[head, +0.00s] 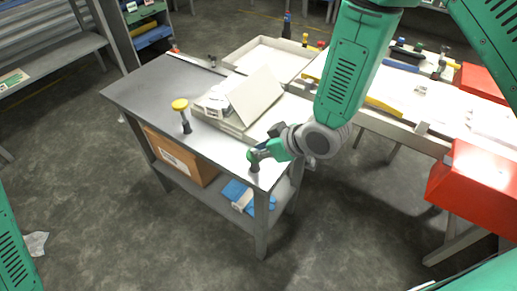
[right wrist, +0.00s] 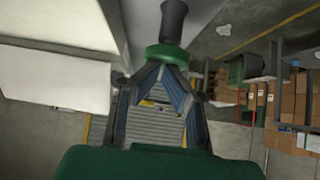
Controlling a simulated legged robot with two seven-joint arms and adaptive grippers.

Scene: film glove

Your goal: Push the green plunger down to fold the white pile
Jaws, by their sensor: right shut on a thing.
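The green plunger (head: 253,156) stands at the front right corner of the grey table, its dark lower part below the green top. My right gripper (head: 264,155) is at its top and shut on it. In the right wrist view the fingertips (right wrist: 165,68) close at the plunger's green collar (right wrist: 167,54), and its dark stem runs to the upper edge. The white pile (head: 238,120) lies on the table just behind, with one white panel (head: 257,96) tilted up. White surfaces also show in the right wrist view (right wrist: 55,82). My left gripper is out of view.
A yellow-topped plunger (head: 180,104) stands on the grey table (head: 150,88), left of the pile. A cardboard box (head: 180,158) and a blue packet (head: 238,192) are on the lower shelf. A white workbench (head: 437,108) and red bins (head: 470,182) are at right.

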